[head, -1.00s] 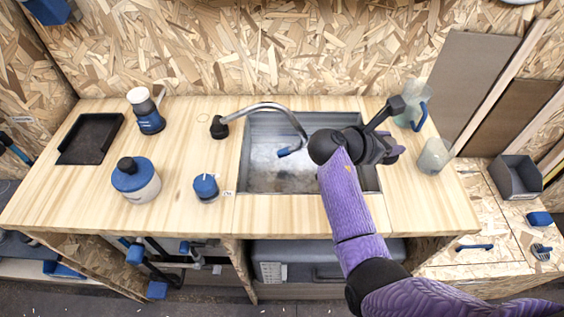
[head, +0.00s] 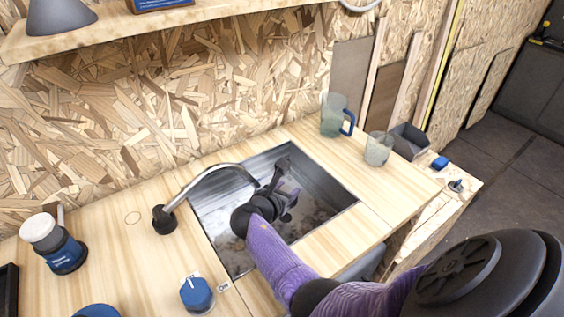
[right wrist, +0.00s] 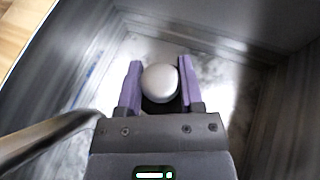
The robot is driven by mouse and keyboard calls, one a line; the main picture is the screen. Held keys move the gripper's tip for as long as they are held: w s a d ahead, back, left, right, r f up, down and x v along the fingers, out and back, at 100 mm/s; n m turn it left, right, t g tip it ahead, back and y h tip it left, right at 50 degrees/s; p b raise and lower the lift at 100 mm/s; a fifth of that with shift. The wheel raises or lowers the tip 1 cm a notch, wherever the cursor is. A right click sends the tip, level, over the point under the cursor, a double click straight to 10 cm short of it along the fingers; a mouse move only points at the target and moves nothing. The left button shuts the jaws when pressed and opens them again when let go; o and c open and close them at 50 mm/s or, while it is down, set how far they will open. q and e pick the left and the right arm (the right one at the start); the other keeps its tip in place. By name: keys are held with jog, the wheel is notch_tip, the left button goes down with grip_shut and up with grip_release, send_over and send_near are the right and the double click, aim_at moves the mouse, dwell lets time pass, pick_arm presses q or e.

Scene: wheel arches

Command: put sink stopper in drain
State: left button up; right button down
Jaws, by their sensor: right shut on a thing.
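The sink (head: 322,182) is a grey metal basin set into the wooden counter. My right gripper (head: 288,200) is inside the sink's outline, pointing down into it. In the right wrist view, my right gripper (right wrist: 160,80) has its purple fingers shut on a round, silvery, domed thing, which looks like the sink stopper (right wrist: 160,82). The sink's floor shows pale and blurred beyond it. I cannot make out the drain; the gripper and the stopper may cover it. My left gripper is not in view.
A curved faucet (head: 205,172) arches over the sink's left side, close to my right arm. A blue-handled jug (head: 333,116) and a clear cup (head: 378,149) stand right of the sink. A blue-lidded jar (head: 196,293) and a white-topped bottle (head: 55,243) stand left.

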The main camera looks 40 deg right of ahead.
jog(key=shift+f, duration=0.75)
jog(key=shift+r, duration=0.25)
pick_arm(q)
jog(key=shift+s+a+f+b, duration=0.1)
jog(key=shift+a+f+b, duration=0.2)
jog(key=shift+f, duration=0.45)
pick_arm(e)
jog(key=shift+f, duration=0.65)
jog(key=shift+c, duration=1.2)
grip_release()
jog(key=shift+s, duration=0.1)
jog(key=shift+s+a+r+p, duration=0.1)
jog(key=shift+a+r+p, duration=0.2)
jog(key=shift+r+p, duration=0.25)
jog(key=shift+a+r+p, duration=0.3)
jog(key=shift+r+p, duration=0.15)
jog(key=shift+r, duration=0.1)
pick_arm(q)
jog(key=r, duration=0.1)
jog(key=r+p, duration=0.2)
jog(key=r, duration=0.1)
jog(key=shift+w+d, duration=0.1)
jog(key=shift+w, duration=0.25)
pick_arm(e)
jog(key=v, duration=0.6)
jog(key=shift+f, duration=0.2)
jog(key=shift+s+a, duration=0.1)
